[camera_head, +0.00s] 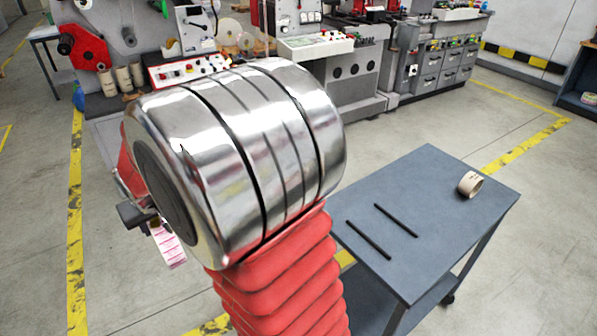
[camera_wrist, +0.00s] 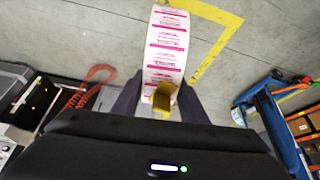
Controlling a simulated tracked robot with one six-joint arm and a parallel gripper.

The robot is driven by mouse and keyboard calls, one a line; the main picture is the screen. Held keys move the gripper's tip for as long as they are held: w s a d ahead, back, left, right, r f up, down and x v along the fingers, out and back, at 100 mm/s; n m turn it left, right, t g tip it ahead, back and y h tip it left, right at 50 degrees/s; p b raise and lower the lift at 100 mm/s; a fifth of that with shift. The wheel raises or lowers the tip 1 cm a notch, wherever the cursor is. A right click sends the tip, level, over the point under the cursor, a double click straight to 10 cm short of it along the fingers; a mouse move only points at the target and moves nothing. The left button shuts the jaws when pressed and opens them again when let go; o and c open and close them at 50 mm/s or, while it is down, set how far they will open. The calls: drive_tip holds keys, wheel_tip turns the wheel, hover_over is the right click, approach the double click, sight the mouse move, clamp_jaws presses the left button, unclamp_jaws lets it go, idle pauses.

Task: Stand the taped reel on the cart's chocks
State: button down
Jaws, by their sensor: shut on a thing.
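The taped reel (camera_wrist: 166,48) shows in the wrist view as a narrow white band with pink-printed labels and a yellow patch, seemingly tape, at its near end. My gripper (camera_wrist: 158,98) is shut on it, one dark finger on each side. In the head view, part of the reel (camera_head: 169,247) shows below my dark gripper (camera_head: 138,214); my own arm hides much of both. The grey cart (camera_head: 447,205) stands at the right. Its chocks are two parallel black bars (camera_head: 369,240) (camera_head: 396,220) on the top, with nothing on them.
A cardboard core (camera_head: 470,184) lies near the cart top's right edge. The rewinder machines (camera_head: 345,80) stand across the back. Yellow floor lines (camera_head: 76,200) cross the bare concrete. A blue shelf (camera_wrist: 272,115) shows at the right of the wrist view.

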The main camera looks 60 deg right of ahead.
drive_tip(key=s+d+m+g+h, duration=0.1)
drive_tip(key=s+d+m+h, duration=0.1)
drive_tip(key=s+d+m, duration=0.5)
drive_tip(key=s+d+h, duration=0.2)
drive_tip(key=s+d, duration=0.2)
drive_tip(key=d, duration=0.7)
drive_tip(key=s+d+m+g+h, duration=0.1)
drive_tip(key=s+d+m+h, duration=0.1)
drive_tip(key=s+d+m, duration=0.5)
drive_tip(key=s+d+r+m+g+h, duration=0.1)
drive_tip(key=s+d+r+m+g, duration=0.1)
drive_tip(key=s+d, duration=0.6)
drive_tip(key=s+d+r+m+g+h, duration=0.2)
drive_tip(key=s+d, duration=0.6)
drive_tip(key=s, duration=0.7)
wheel_tip(320, 180, up, 2)
drive_tip(key=m+g, duration=0.1)
drive_tip(key=g, duration=0.2)
drive_tip(key=shift+s+d+r+m+g, duration=0.25)
drive_tip(key=shift+d+m+g, duration=0.05)
drive_tip(key=shift+d+g, duration=0.1)
drive_tip(key=shift+f, duration=0.2)
wheel_tip(320, 180, down, 9)
drive_tip(key=shift+f, duration=0.1)
